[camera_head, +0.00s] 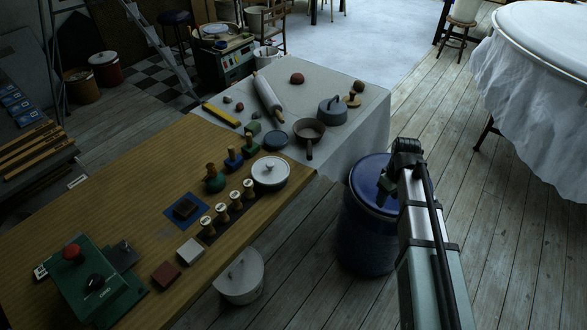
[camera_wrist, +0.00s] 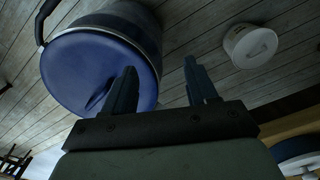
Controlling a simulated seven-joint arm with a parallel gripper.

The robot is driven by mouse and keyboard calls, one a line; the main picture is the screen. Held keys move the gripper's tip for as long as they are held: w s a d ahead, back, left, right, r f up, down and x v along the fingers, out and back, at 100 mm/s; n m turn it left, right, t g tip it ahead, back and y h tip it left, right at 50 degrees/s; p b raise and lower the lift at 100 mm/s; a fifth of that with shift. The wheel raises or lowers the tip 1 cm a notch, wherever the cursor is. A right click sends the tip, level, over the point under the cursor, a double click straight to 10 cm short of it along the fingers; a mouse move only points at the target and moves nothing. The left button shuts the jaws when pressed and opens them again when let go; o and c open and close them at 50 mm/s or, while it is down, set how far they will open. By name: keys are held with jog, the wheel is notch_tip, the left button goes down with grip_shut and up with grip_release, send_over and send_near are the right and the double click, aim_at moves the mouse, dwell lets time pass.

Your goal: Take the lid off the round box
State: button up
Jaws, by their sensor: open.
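A round box with a pale lid and a small knob (camera_head: 270,171) stands on the wooden table near its right corner, and its lid is on. A pale round rim at the lower right of the wrist view may be this box, but I cannot tell. My gripper (camera_head: 384,188) is to the right of the table, over a large blue lidded bin (camera_head: 366,235), well apart from the round box. In the wrist view my gripper (camera_wrist: 160,75) has its fingers spread with nothing between them. The bin's blue lid (camera_wrist: 85,70) fills the upper left there.
A white lidded tub (camera_head: 240,282) stands on the floor; it also shows in the wrist view (camera_wrist: 252,45). Stamps (camera_head: 222,212) stand close beside the round box. A grey pot (camera_head: 332,112) and a pan (camera_head: 309,134) sit on the cloth-covered table behind.

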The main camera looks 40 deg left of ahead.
jog(key=s+a+r+n, duration=0.2)
jog(key=a+r+n, duration=0.25)
jog(key=a, duration=0.55)
jog(key=s+a+r+n, duration=0.25)
jog(key=a+r, duration=0.35)
jog(key=a, duration=0.5)
notch_tip(320, 180, up, 8)
jog(key=n, duration=0.6)
send_over(270, 164)
jog(key=w, duration=0.1)
jog(key=f, duration=0.7)
jog(key=shift+d, duration=0.35)
jog(key=shift+s+a+f, duration=0.15)
jog(key=shift+f, duration=0.6)
jog(key=shift+s+a+f, duration=0.1)
jog(key=shift+s+f, duration=0.1)
jog(key=shift+f, duration=0.55)
jog(key=shift+s+a+f, duration=0.15)
jog(key=shift+f, duration=1.1)
grip_shut()
